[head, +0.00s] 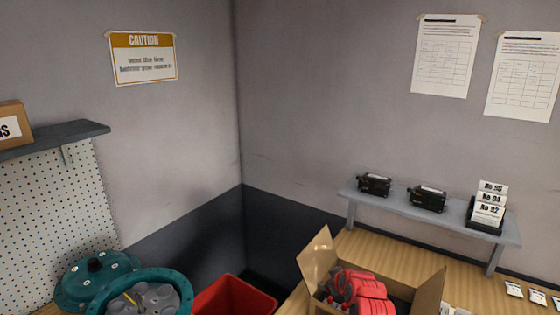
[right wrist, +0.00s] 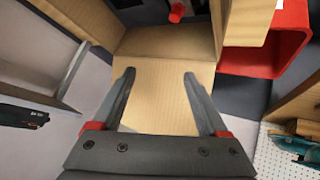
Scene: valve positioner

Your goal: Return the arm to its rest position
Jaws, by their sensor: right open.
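My right gripper (right wrist: 159,73) shows in the right wrist view with its two dark fingers spread apart. It is open and nothing is gripped between the fingers. A plain tan surface lies behind the fingers; I cannot tell how far off it is. Neither gripper shows in the head view, and my left gripper is in neither view. The teal valve body (head: 140,292) stands at the lower left of the head view, cut off by the frame edge.
An open cardboard box (head: 428,292) with red items (head: 362,288) stands on the wooden bench (head: 385,250). A red bin (head: 232,297) is left of it; it also shows in the right wrist view (right wrist: 265,52). A raised shelf (head: 400,207) holds two black devices (head: 374,184) and a card holder (head: 487,208).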

